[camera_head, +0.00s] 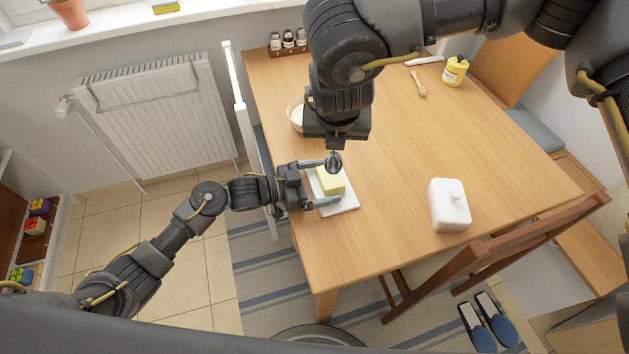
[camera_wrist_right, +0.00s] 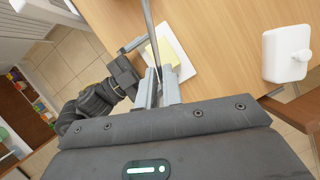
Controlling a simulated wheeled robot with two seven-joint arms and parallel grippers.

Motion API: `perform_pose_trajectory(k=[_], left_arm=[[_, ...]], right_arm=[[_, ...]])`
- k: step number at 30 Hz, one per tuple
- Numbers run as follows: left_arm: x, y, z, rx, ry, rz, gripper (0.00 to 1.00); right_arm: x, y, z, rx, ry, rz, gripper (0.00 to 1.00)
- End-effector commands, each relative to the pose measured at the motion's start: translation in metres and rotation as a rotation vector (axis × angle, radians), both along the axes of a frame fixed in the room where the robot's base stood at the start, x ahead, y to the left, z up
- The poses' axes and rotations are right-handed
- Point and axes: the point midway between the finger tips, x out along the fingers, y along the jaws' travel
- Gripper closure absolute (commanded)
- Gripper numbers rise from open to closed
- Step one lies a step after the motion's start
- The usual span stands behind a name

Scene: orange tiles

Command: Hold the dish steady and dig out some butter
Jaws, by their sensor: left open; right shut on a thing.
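A yellow block of butter (camera_head: 331,184) sits on a white rectangular dish (camera_head: 348,205) near the table's left edge; the butter (camera_wrist_right: 166,48) and dish (camera_wrist_right: 184,65) also show in the right wrist view. My left gripper (camera_head: 328,182) is open, its fingers on either side of the dish; I cannot tell whether they touch it. My right gripper (camera_head: 335,146) is above the dish's far end, pointing down and shut on a metal spoon-like utensil (camera_head: 333,162). Its thin metal (camera_wrist_right: 150,30) passes in front of the butter in the wrist view. The gripper hides part of the utensil.
A white lid with a knob (camera_head: 449,208) stands to the right. A pale bowl (camera_head: 295,114) is partly hidden behind my right gripper. Small jars (camera_head: 288,40), a brush (camera_head: 418,84) and a yellow container (camera_head: 455,71) are farther back. The table's middle is clear. A chair (camera_head: 480,258) stands at the right edge.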

Motion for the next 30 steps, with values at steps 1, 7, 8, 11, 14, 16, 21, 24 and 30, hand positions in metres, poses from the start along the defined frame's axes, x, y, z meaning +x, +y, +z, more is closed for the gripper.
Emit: perform_pose_trajectory(k=[1, 7, 8, 11, 14, 16, 21, 24, 30], left_arm=[[0.0001, -0.0001, 0.0, 0.0, 0.0, 0.0, 0.03], [-0.0001, 0.0003, 0.0, 0.0, 0.0, 0.0, 0.14], [-0.0001, 0.0003, 0.0, 0.0, 0.0, 0.0, 0.18], [-0.0002, 0.0004, 0.0001, 0.0, 0.0, 0.0, 0.31], [-0.0002, 0.0004, 0.0001, 0.0, 0.0, 0.0, 0.44], [-0.0002, 0.0005, 0.0001, 0.0, 0.0, 0.0, 0.53], [-0.0002, 0.0006, 0.0, 0.0, 0.0, 0.0, 0.65], [-0.0003, 0.0005, 0.0, 0.0, 0.0, 0.0, 0.66], [-0.0003, 0.0005, 0.0, 0.0, 0.0, 0.0, 0.66]], right_arm=[[0.0001, 0.0, 0.0001, 0.0, 0.0, 0.0, 1.0], [0.0001, 0.0, 0.0001, 0.0, 0.0, 0.0, 1.0], [0.0001, 0.0, 0.0001, 0.0, 0.0, 0.0, 1.0], [0.0001, 0.0001, 0.0001, 0.0, 0.0, 0.0, 1.0], [0.0001, 0.0001, 0.0001, 0.0, 0.0, 0.0, 1.0], [0.0001, 0.0001, 0.0001, 0.0, 0.0, 0.0, 1.0], [0.0001, 0.0001, 0.0001, 0.0, 0.0, 0.0, 1.0], [0.0001, 0.0002, 0.0001, 0.0, 0.0, 0.0, 1.0], [0.0, 0.0001, 0.0001, 0.0, 0.0, 0.0, 1.0]])
